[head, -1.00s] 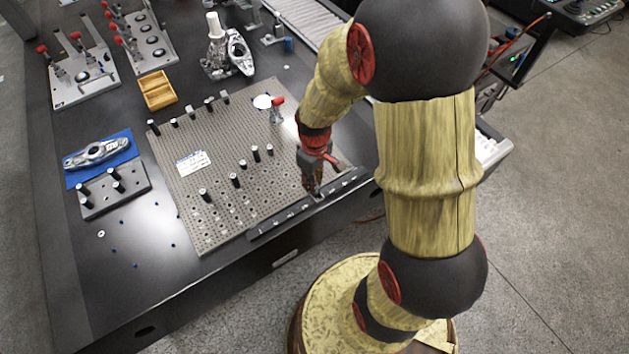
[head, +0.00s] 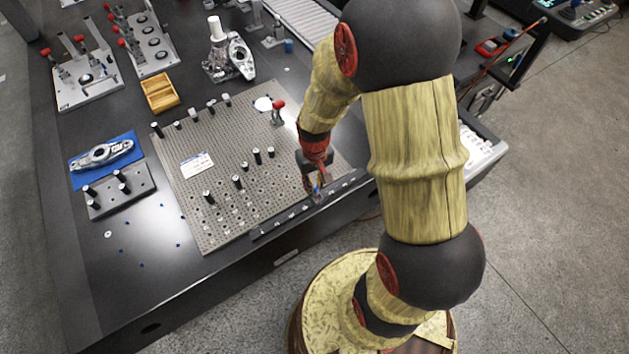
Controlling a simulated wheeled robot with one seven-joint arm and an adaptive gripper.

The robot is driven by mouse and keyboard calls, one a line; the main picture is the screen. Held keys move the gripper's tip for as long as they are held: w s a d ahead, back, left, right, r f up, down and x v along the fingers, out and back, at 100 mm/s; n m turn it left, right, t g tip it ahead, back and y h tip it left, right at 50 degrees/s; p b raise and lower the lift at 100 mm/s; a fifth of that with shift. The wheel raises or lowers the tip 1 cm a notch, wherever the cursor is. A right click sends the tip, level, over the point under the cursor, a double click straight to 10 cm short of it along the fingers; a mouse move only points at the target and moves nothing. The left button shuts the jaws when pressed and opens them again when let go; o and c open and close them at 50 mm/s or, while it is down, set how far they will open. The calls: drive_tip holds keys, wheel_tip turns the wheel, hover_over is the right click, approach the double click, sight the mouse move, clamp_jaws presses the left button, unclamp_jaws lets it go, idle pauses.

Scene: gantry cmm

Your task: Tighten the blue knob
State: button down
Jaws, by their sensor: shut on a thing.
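My gripper (head: 316,191) reaches down at the front right edge of the perforated metal plate (head: 230,222), by the dark strip along that edge. Its fingers are shut on a small blue knob (head: 317,187), of which only a speck of blue shows between them. The fingers hide most of the knob, so I cannot tell how it is seated.
Several black-topped pins (head: 257,156) stand on the plate, with a red-topped clamp (head: 278,113) at its back right.

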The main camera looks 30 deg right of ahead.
sight(315, 187)
drive_tip(key=shift+m, duration=0.5)
drive_tip(key=c, duration=1.8)
unclamp_jaws()
drive_tip(key=shift+o, duration=0.7)
wheel_tip(315, 187, up, 12)
